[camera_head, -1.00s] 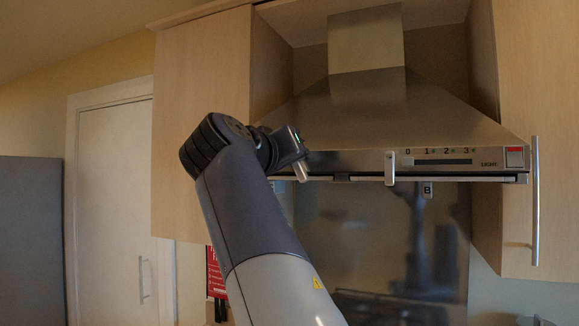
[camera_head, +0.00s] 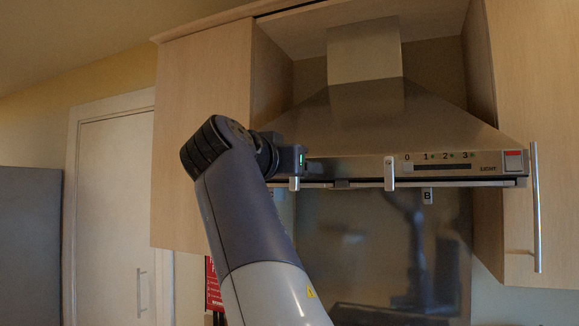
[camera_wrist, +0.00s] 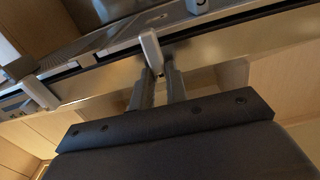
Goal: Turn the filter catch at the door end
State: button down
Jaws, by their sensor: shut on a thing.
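The filter catch at the door end (camera_wrist: 151,50) is a pale lever under the range hood's front edge. Its lower end is between the fingers of my gripper (camera_wrist: 160,78), which is shut on it. In the head view the catch (camera_head: 294,184) hangs about upright below my wrist, and my fingers are hidden. A second pale catch (camera_head: 389,173) hangs upright farther right on the hood front, and it also shows at the left of the wrist view (camera_wrist: 40,92). The steel hood (camera_head: 440,115) carries both.
A small "B" tag (camera_head: 427,196) hangs below. Wall cupboards flank the hood, the right one with a long bar handle (camera_head: 535,205). A white door (camera_head: 115,205) stands left.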

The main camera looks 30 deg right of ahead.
jog(key=c, duration=1.4)
grip_release()
jog(key=shift+a, duration=0.1)
jog(key=b+v, duration=0.2)
jog(key=v, duration=0.8)
jog(key=shift+s+a, duration=0.25)
jog(key=shift+s, duration=0.05)
jog(key=p+x, duration=0.2)
jog(key=x, duration=0.9)
jog(key=shift+a, duration=0.1)
